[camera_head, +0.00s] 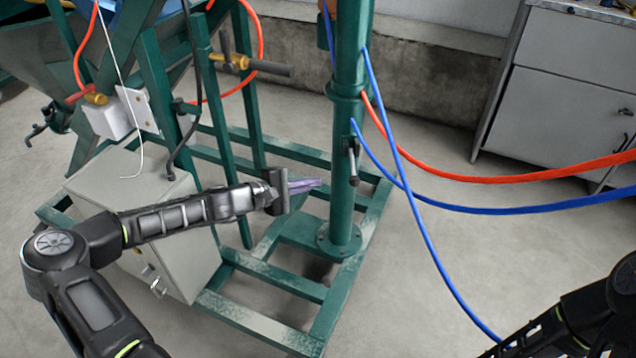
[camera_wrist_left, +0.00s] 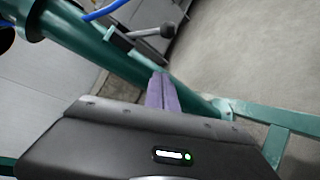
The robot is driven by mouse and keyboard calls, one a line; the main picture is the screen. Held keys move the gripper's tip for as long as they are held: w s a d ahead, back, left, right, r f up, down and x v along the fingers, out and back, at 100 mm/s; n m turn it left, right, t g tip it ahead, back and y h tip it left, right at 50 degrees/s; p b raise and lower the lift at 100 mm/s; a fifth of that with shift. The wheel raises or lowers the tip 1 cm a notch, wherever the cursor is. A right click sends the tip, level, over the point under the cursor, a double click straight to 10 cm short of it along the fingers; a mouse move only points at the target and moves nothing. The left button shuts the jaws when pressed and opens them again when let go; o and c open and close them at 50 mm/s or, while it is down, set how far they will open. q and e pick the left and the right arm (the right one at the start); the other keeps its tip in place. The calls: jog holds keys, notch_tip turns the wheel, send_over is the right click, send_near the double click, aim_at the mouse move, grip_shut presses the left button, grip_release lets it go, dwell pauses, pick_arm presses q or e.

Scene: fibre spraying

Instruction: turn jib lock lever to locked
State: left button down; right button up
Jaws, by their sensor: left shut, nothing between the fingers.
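The fingers (camera_wrist_left: 162,92) also show in the left wrist view. Whether they touch the post is unclear. My right gripper is out of view.
Blue hoses (camera_head: 455,204) and a red hose (camera_head: 480,178) run from the post to the right. A grey box (camera_head: 130,195) stands on the green base frame (camera_head: 250,310) at left. A grey cabinet (camera_head: 560,95) stands at back right. The floor between is open.

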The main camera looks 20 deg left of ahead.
pick_arm(q)
jog(key=w+d+b, duration=0.1)
jog(key=w+d, duration=0.3)
jog(key=d, duration=0.3)
jog(key=shift+d+b, duration=0.15)
jog(key=shift+b, duration=0.25)
notch_tip(320, 180, up, 9)
jog(key=n+g+h+p, duration=0.2)
jog(key=n+g+p, duration=0.5)
jog(key=p, duration=1.1)
send_over(354, 168)
jog(key=s+a, duration=0.1)
jog(key=s, duration=0.3)
jog(key=shift+w+a, duration=0.2)
jog(key=shift+w+r, duration=0.1)
jog(key=shift+r, duration=0.1)
